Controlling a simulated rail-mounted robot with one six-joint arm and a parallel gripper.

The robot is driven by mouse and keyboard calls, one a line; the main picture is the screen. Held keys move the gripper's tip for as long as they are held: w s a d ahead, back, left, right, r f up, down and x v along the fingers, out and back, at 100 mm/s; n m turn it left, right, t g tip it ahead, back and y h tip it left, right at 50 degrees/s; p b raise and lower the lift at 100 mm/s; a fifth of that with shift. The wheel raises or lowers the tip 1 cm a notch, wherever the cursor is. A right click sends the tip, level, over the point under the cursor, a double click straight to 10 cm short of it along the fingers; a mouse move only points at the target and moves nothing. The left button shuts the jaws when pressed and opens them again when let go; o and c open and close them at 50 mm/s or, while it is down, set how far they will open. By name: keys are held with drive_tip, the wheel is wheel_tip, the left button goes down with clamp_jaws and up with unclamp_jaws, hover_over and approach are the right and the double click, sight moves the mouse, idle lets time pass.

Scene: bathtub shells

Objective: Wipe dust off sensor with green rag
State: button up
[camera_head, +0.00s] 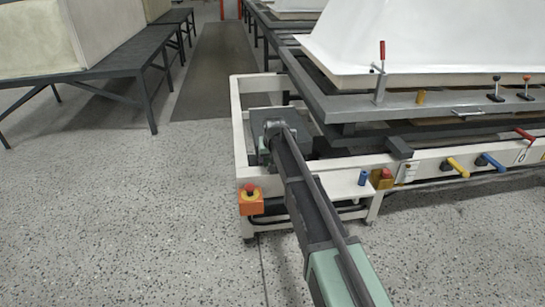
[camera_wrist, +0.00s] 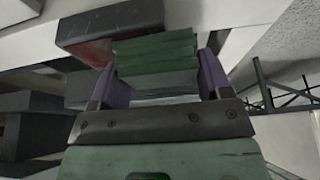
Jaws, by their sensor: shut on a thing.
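My gripper (camera_wrist: 160,72) has purple fingers and is shut on the folded green rag (camera_wrist: 155,47), which sticks out beyond the fingertips. In the wrist view, a dark box with a dull reddish face (camera_wrist: 90,50), likely the sensor, sits just beyond the rag against a white beam. The rag overlaps the box in this view; I cannot tell whether they touch. No dust can be made out. In the head view, my arm reaches over the white frame's left end, and the fingers and rag cannot be made out clearly there.
The white frame (camera_head: 240,130) carries an orange emergency-stop box (camera_head: 250,204), a dark grey box (camera_head: 399,147) and coloured handles (camera_head: 457,167). A white tub shell (camera_head: 420,40) stands on the grey rack. Black tables (camera_head: 110,65) are at left. The speckled floor (camera_head: 110,220) is clear.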

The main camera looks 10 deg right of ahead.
wheel_tip(320, 180, up, 6)
drive_tip(key=p, duration=0.5)
wheel_tip(320, 180, up, 3)
drive_tip(key=p, duration=0.3)
drive_tip(key=shift+f, duration=0.1)
wheel_tip(320, 180, up, 20)
drive_tip(key=p, duration=2)
drive_tip(key=shift+f, duration=0.15)
